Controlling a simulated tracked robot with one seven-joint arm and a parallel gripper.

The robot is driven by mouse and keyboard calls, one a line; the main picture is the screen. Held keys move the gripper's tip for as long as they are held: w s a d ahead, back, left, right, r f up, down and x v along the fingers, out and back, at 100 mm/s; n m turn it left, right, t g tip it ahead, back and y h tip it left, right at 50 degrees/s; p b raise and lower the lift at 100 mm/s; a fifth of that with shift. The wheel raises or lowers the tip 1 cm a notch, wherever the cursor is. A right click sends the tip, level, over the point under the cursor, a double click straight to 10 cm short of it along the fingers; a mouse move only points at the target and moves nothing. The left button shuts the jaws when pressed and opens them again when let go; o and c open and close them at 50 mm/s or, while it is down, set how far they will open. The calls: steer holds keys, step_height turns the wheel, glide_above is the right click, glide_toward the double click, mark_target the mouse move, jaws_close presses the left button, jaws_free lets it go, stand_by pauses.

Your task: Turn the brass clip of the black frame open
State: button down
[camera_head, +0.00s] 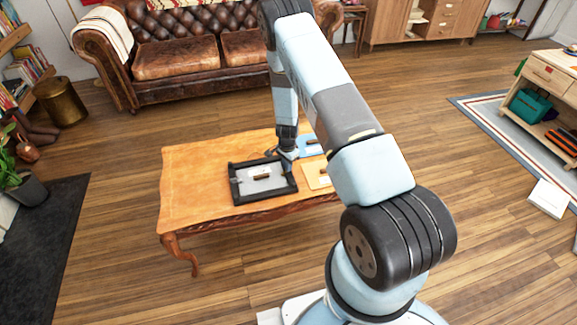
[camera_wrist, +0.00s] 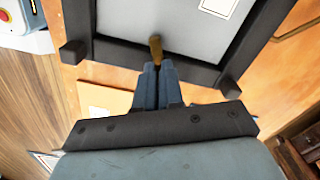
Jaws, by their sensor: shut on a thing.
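The black frame (camera_head: 265,198) lies flat on the wooden table with its grey back panel upward. It fills the upper part of the wrist view (camera_wrist: 205,73), with a white label on the panel. The brass clip (camera_wrist: 155,46) is at the frame's inner edge, pointing over the grey panel. My gripper (camera_wrist: 157,67) is shut on the clip's near end; its fingers hide that end. In the head view my gripper (camera_head: 288,155) is at the frame's far right corner, and the clip there is too small to make out.
A beige board (camera_head: 316,180) and a light blue board (camera_head: 311,146) lie on the table (camera_head: 190,175) right of the frame. The table's left part is clear. A brown leather sofa (camera_head: 178,60) stands behind. Wooden floor surrounds the table.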

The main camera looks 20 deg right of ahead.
steer(key=n, duration=0.6)
steer(key=shift+n, duration=0.3)
steer(key=n, duration=0.6)
stand_by(0.4)
steer(key=c, duration=1.3)
jaws_free()
steer(key=shift+o, duration=0.2)
step_height(320, 180, up, 14)
steer(key=shift+f, duration=0.15)
